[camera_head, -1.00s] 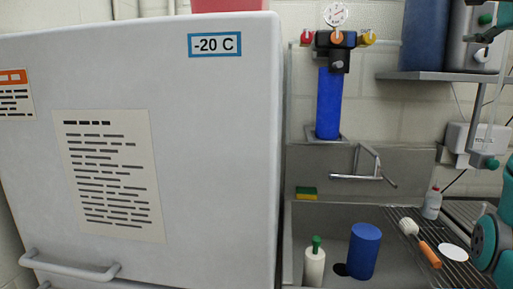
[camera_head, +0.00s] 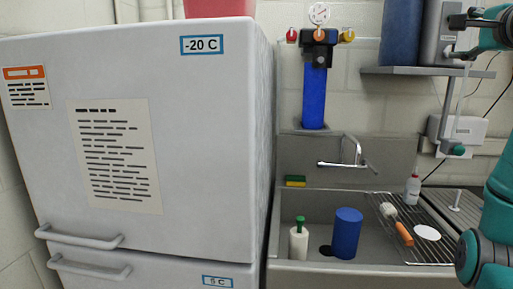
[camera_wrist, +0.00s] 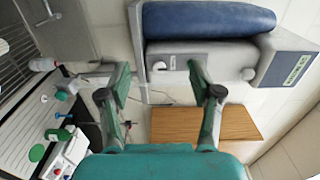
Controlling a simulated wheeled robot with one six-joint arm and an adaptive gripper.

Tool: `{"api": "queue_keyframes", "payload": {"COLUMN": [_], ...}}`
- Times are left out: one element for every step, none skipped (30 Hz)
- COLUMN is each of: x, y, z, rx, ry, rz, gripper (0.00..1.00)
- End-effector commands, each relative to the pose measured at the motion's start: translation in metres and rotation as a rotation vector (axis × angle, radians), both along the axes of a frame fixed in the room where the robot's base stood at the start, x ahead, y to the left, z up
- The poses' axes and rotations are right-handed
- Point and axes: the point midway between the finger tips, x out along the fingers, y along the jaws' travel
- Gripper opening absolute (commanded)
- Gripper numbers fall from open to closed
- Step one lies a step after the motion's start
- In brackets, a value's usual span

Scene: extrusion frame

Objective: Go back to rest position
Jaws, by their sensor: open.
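My gripper (camera_wrist: 158,82) shows in the wrist view with its two fingers spread apart and nothing between them. Its dark and teal fingers point up the picture, toward a shelf with a blue container and a grey container. My teal arm (camera_head: 492,215) shows at the right edge of the head view, beside the sink area. Another teal part of it shows at the top right corner. The gripper's fingertips are hard to make out in the head view.
A large white freezer (camera_head: 150,150) fills the left. A sink (camera_head: 290,215) holds a blue cylinder (camera_head: 346,235) and a green-topped bottle (camera_head: 299,242). A brush (camera_head: 403,233) lies on the wire rack. A wooden board (camera_wrist: 210,124) shows in the wrist view.

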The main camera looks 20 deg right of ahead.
Motion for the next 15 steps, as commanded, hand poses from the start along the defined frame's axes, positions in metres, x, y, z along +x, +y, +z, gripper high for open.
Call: {"api": "queue_keyframes", "payload": {"x": [0.006, 0.009, 0.014, 0.018, 0.021, 0.027, 0.032, 0.036, 0.043, 0.049, 0.055, 0.064, 0.069, 0.075, 0.083], "y": [-0.001, -0.002, -0.003, -0.004, -0.004, -0.005, -0.005, -0.005, -0.005, -0.006, -0.005, -0.004, -0.003, -0.002, 0.001], "z": [-0.009, -0.015, -0.022, -0.028, -0.034, -0.043, -0.051, -0.058, -0.071, -0.082, -0.093, -0.109, -0.122, -0.135, -0.151], "rx": [-0.001, -0.002, -0.005, -0.009, -0.011, -0.014, -0.017, -0.022, -0.027, -0.032, -0.036, -0.044, -0.050, -0.058, -0.067], "ry": [0.004, 0.006, 0.010, 0.011, 0.013, 0.017, 0.020, 0.024, 0.027, 0.033, 0.037, 0.043, 0.048, 0.054, 0.060], "rz": [0.005, 0.008, 0.011, 0.014, 0.017, 0.022, 0.026, 0.030, 0.036, 0.041, 0.046, 0.053, 0.057, 0.062, 0.069], "gripper": [0.64, 0.64, 0.64, 0.64, 0.64, 0.64, 0.64, 0.64, 0.64, 0.64, 0.64, 0.64, 0.64, 0.64, 0.64]}}
